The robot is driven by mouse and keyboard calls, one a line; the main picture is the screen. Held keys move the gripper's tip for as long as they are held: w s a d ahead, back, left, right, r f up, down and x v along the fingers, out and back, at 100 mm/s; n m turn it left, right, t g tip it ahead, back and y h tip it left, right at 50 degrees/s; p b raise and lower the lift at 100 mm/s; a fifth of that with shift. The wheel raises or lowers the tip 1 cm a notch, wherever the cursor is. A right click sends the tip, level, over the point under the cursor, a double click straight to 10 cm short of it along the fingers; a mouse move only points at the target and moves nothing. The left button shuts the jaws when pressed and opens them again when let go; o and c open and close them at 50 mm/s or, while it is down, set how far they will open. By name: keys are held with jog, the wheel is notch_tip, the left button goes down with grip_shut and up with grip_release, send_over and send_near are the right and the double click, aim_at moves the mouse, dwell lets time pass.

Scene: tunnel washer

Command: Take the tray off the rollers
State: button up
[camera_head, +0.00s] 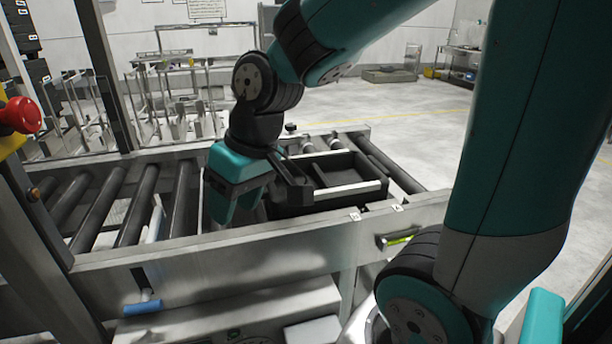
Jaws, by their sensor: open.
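The tray (348,191) is a dark, compartmented box with pale bars along its edges. It sits on the rollers (138,205) at the right end of the conveyor, inside the side rails. My gripper (250,195) is open and points down at the tray's left side, very close to it. Its teal and dark parts cover the tray's left end. I cannot tell whether the fingers touch the tray or straddle its edge.
The metal front rail (250,252) runs along the conveyor's near side. Bare rollers lie to the left. A red emergency button (20,115) is at the far left. Metal racks (180,100) stand behind.

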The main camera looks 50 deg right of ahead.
jog(key=w+d+r+m+t+h+p, duration=0.1)
jog(key=w+d+m, duration=0.15)
jog(key=d, duration=0.45)
jog(key=w+d+r+m+h+p, duration=0.1)
jog(key=w+d+m+h+p, duration=0.15)
jog(key=d, duration=0.45)
jog(key=m+h+p, duration=0.2)
jog(key=m+p, duration=0.1)
send_over(322, 176)
jog(key=s, duration=0.2)
jog(key=f, duration=1)
jog(key=shift+w+a, duration=0.1)
jog(key=shift+a, duration=0.3)
jog(key=shift+p+x, duration=1.2)
jog(key=shift+x, duration=1.85)
jog(key=shift+a, duration=0.15)
grip_shut()
